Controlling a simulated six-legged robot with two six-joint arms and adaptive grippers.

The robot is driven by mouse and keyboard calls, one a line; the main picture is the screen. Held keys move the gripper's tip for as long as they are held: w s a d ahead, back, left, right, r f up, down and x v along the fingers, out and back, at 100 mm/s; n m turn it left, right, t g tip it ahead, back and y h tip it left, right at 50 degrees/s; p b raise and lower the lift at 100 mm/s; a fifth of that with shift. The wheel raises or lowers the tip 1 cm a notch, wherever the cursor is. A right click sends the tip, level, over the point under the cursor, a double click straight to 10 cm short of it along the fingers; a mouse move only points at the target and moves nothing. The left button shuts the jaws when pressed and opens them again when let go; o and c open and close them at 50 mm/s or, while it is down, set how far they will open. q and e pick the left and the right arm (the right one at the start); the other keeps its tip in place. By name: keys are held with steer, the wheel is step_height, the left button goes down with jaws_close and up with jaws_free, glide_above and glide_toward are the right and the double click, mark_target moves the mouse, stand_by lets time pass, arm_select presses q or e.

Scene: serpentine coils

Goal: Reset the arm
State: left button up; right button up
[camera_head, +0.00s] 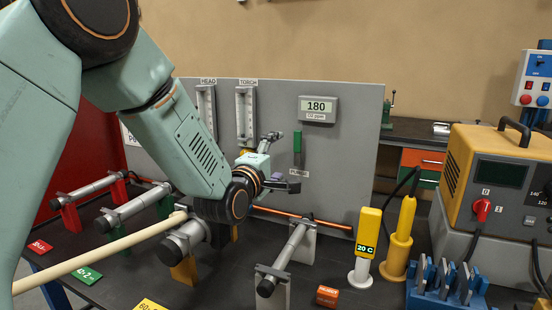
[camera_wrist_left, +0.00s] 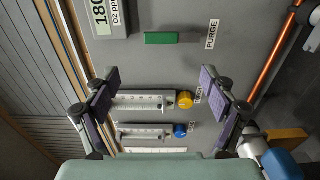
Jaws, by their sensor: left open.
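My left arm comes in from the left and reaches across the bench. Its gripper (camera_head: 284,162) is open in front of the grey panel (camera_head: 345,155). In the left wrist view, the two fingers of this gripper (camera_wrist_left: 160,85) stand wide apart with nothing held between them. Behind them are a flowmeter with a yellow knob (camera_wrist_left: 185,99) and one with a blue knob (camera_wrist_left: 180,130). The green purge handle (camera_head: 298,142) is just right of the gripper in the head view. My right gripper is not in view.
Metal tubes on stands, including a central one (camera_head: 288,247), occupy the bench. A pale rod (camera_head: 110,246) crosses at left.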

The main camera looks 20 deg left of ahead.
mark_target(296, 142)
arm_select(q)
steer(key=shift+w, duration=0.2)
steer(key=shift+w+a+f, duration=0.1)
steer(key=shift+w, duration=5.75)
steer(key=shift+s, duration=0.15)
